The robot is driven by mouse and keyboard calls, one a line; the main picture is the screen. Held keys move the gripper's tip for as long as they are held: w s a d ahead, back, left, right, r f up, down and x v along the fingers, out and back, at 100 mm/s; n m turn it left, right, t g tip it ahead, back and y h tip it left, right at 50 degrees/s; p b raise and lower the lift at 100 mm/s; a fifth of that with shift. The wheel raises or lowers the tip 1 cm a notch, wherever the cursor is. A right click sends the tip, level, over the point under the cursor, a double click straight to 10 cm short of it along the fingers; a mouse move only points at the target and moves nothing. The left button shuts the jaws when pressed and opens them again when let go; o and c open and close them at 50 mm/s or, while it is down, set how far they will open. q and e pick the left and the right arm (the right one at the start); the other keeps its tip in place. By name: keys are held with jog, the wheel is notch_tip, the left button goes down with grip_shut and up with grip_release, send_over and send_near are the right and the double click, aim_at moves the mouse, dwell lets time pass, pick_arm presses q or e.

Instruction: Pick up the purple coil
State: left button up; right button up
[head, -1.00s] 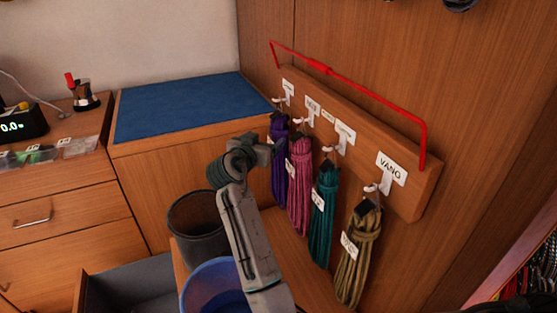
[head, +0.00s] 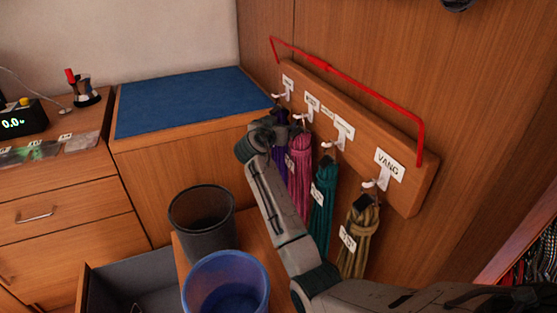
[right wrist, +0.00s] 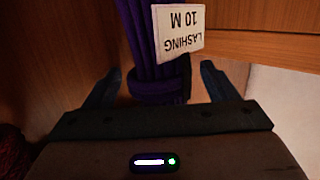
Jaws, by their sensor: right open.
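The purple coil (head: 280,158) hangs from the leftmost hook on the wooden board in the head view, partly hidden behind my right gripper. In the right wrist view the purple coil (right wrist: 152,45) hangs between the two fingers, with a white tag reading LASHING 10 M (right wrist: 178,30). My right gripper (right wrist: 158,88) is open, with one finger on each side of the coil's wrapped band. The fingers appear apart from the coil. In the head view the right gripper (head: 277,130) is at the coil, its fingertips hard to make out. My left gripper is out of view.
Pink (head: 299,170), teal (head: 323,205) and olive (head: 358,235) coils hang to the right on the same board (head: 405,195). A red bar (head: 375,92) spans above the hooks. A dark bin (head: 202,220) and a blue bucket (head: 225,285) stand below.

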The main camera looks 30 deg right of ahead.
jog(key=c, duration=1.7)
jog(key=shift+r, duration=0.1)
grip_shut()
jog(key=shift+r, duration=0.1)
jog(key=shift+r, duration=0.4)
jog(key=shift+a+b, duration=0.7)
jog(key=shift+a, duration=3.3)
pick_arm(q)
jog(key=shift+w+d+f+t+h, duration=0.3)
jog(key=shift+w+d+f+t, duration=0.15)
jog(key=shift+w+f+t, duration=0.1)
pick_arm(e)
notch_tip(320, 180, up, 14)
jog(key=shift+w, duration=0.25)
